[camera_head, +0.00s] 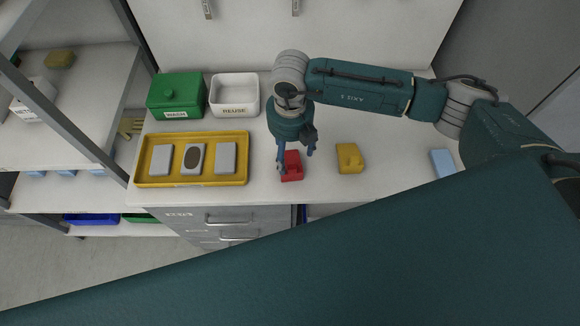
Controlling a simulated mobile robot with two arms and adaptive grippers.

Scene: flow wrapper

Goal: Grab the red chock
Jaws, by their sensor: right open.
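The red chock (292,169) lies on the white worktop near its front edge, right of the yellow tray. My right gripper (295,160) points down over it, with its blue fingers open, one on the left of the chock and one toward its upper right. Whether the fingers touch the chock cannot be told from this view. Part of the chock's far side is hidden by the gripper. My left gripper does not show.
A yellow chock (349,158) sits to the right, with a light blue block (442,162) farther right. The yellow tray (192,184) holds three grey pads. A shelf post is at left.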

